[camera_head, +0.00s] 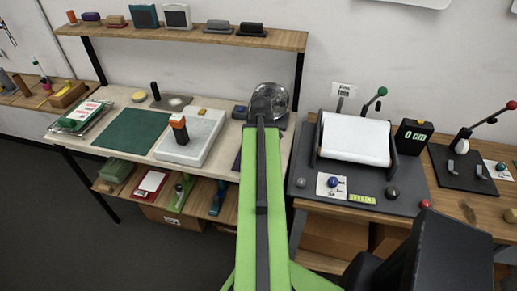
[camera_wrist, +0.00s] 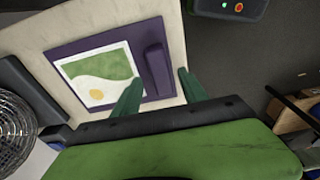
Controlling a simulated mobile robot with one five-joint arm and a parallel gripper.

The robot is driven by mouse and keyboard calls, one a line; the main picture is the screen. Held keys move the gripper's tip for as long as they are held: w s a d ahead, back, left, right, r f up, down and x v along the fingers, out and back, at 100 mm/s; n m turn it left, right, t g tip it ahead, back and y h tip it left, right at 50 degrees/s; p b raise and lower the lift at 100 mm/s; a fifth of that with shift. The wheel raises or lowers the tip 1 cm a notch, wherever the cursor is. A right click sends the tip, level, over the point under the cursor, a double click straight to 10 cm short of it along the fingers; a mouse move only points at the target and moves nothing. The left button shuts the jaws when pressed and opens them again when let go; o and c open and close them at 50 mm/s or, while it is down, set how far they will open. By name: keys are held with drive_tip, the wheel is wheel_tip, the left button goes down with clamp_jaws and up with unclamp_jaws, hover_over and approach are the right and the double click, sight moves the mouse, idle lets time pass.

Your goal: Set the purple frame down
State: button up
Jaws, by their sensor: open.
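The purple frame (camera_wrist: 60,52) lies flat on the pale bench top (camera_wrist: 35,28) in the wrist view. It holds a picture of green and white shapes with a yellow dot, and has a raised purple bar handle (camera_wrist: 157,70) on its right side. My gripper (camera_wrist: 160,77) is open, with its green fingers on either side of the handle and a gap visible around it. Whether the fingertips touch the frame I cannot tell. In the head view only a purple strip of the frame (camera_head: 237,160) shows beside my green arm, which hides the rest and my gripper.
A round wire-mesh thing (camera_head: 268,101), like a fan, stands close behind; it also shows in the wrist view (camera_wrist: 14,128). A white tray (camera_head: 205,140) and green mat (camera_head: 128,134) lie to the left. A roller press (camera_head: 353,138) stands right.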

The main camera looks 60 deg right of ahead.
wheel_tip(320, 180, up, 8)
drive_tip(key=s+p, duration=0.1)
drive_tip(key=p, duration=0.5)
drive_tip(key=shift+d+p, duration=0.15)
drive_tip(key=shift+p, duration=0.15)
drive_tip(key=shift+w+r, duration=0.1)
